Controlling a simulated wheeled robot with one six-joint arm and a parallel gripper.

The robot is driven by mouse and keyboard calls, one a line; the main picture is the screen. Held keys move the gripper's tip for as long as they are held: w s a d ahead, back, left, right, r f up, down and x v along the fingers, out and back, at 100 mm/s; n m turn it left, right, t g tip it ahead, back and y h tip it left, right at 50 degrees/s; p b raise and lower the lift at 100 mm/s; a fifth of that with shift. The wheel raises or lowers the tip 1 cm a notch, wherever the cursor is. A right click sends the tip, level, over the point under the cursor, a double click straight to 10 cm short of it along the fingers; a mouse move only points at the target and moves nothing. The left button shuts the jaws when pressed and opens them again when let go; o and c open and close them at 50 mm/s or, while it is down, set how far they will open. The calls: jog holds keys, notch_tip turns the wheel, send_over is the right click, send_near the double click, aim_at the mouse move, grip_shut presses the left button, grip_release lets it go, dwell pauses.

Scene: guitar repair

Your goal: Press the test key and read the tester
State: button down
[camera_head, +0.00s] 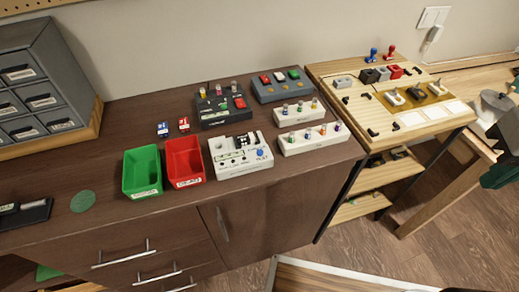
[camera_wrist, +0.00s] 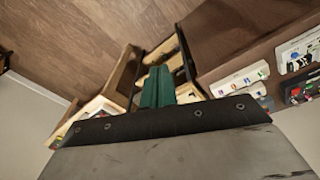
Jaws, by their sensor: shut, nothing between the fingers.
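The tester (camera_head: 240,165) is a white box near the front edge of the dark brown cabinet top, with a black part on it. The blue test key (camera_head: 260,153) is at its right end, beside lettering that seems to read TEST. I cannot make out any reading. The tester seems to show partly at the right edge of the wrist view (camera_wrist: 297,48). My gripper (camera_wrist: 158,88) has green fingers, shut and empty in the wrist view. It is well away from the tester. Green at the head view's right edge seems to be part of it.
A green bin (camera_head: 142,188) and a red bin (camera_head: 184,182) stand left of the tester. Two white racks (camera_head: 312,148) with coloured knobs are on its right. A black box (camera_head: 222,123) is behind it. A wooden bench (camera_head: 440,121) with small parts stands further right.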

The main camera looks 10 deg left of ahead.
jog(key=w+a+n+h, duration=0.3)
jog(key=w+a+n, duration=0.2)
jog(key=w+n, duration=0.15)
jog(key=n+t, duration=0.7)
jog(key=n, duration=0.8)
send_over(260, 152)
notch_tip(260, 152, down, 7)
jog(key=shift+s+a+r, duration=0.1)
jog(key=shift+s+a, duration=0.25)
jog(key=shift+s, duration=0.1)
jog(key=shift+f, duration=4.4)
jog(key=shift+f, duration=0.2)
jog(key=shift+f, duration=0.25)
